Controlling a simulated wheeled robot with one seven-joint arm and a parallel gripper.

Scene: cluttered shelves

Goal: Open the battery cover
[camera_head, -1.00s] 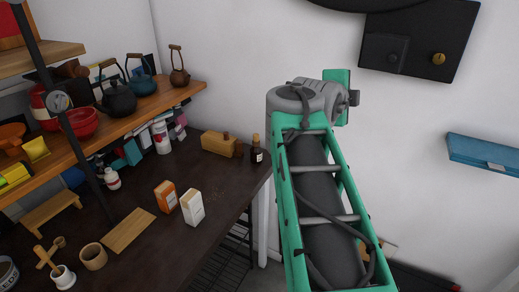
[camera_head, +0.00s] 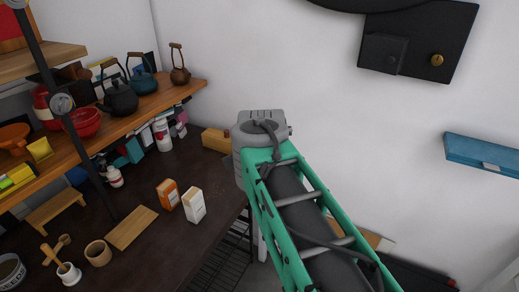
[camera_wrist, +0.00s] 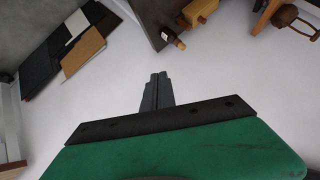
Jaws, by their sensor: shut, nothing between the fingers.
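I cannot make out for sure which thing is the battery cover. A dark wall panel (camera_head: 440,25) at the upper right carries a square black box (camera_head: 383,53) and a brass knob (camera_head: 437,60); whether the box is the cover, I cannot tell. My gripper (camera_wrist: 158,78) is in the wrist view, its two dark fingers together with nothing between them, against pale wall or floor. In the head view my green and grey arm stands in the middle, left of and below the panel, and hides the gripper.
A dark table (camera_head: 150,235) holds two small cartons, wooden pieces and cups at the left. Kettles and a red bowl (camera_head: 85,122) stand on a wooden shelf (camera_head: 150,104). A blue wall shelf (camera_head: 480,153) is at the right. A brown bottle (camera_wrist: 174,38) shows in the wrist view.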

